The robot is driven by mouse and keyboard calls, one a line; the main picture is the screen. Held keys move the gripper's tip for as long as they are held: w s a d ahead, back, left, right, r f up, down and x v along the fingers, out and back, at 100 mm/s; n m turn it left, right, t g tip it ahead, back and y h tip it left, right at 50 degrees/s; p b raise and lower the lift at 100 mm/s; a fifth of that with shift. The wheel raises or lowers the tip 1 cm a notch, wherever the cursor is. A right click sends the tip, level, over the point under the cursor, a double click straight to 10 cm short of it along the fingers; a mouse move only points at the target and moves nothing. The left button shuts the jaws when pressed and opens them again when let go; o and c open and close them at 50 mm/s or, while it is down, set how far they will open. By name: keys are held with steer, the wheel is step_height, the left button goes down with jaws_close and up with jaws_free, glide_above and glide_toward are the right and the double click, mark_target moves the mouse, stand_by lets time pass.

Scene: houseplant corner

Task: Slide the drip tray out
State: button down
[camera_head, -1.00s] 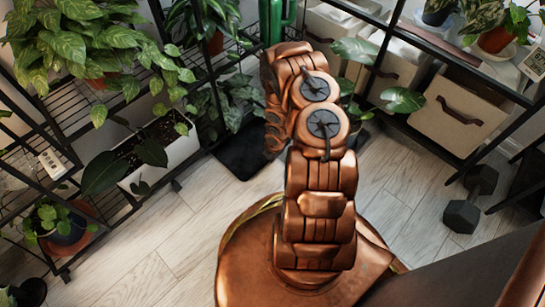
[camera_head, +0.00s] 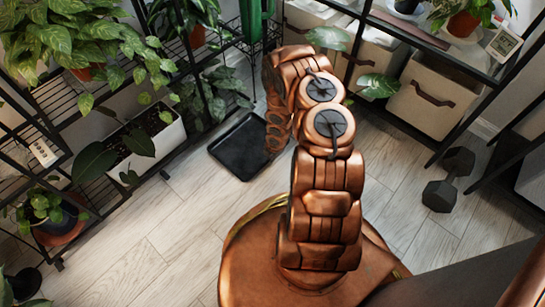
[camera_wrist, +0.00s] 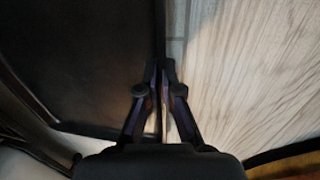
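The drip tray (camera_head: 243,150) is a flat black tray with a low rim. It lies on the wooden floor in front of the wire rack, largely clear of the leaves, with its right side partly hidden by my arm. In the wrist view the dark tray (camera_wrist: 85,60) fills the left side, and its edge runs up the middle. My gripper (camera_wrist: 161,68) has its fingers closed together on that edge, one on each side. The fingertips are hidden behind my arm in the head view.
A white planter (camera_head: 149,155) and wire rack stand left of the tray. A tall green object (camera_head: 251,20) stands behind it. A beige storage box (camera_head: 433,100) on the right shelf and a dumbbell (camera_head: 447,180) are at right. The floor (camera_head: 150,245) in front is bare.

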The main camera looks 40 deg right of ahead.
steer(key=shift+s, duration=0.3)
steer(key=c, duration=1.8)
jaws_free()
steer(key=o, duration=0.6)
steer(key=shift+c, duration=0.2)
step_height(320, 180, up, 12)
steer(key=s, duration=0.2)
steer(key=shift+d, duration=0.15)
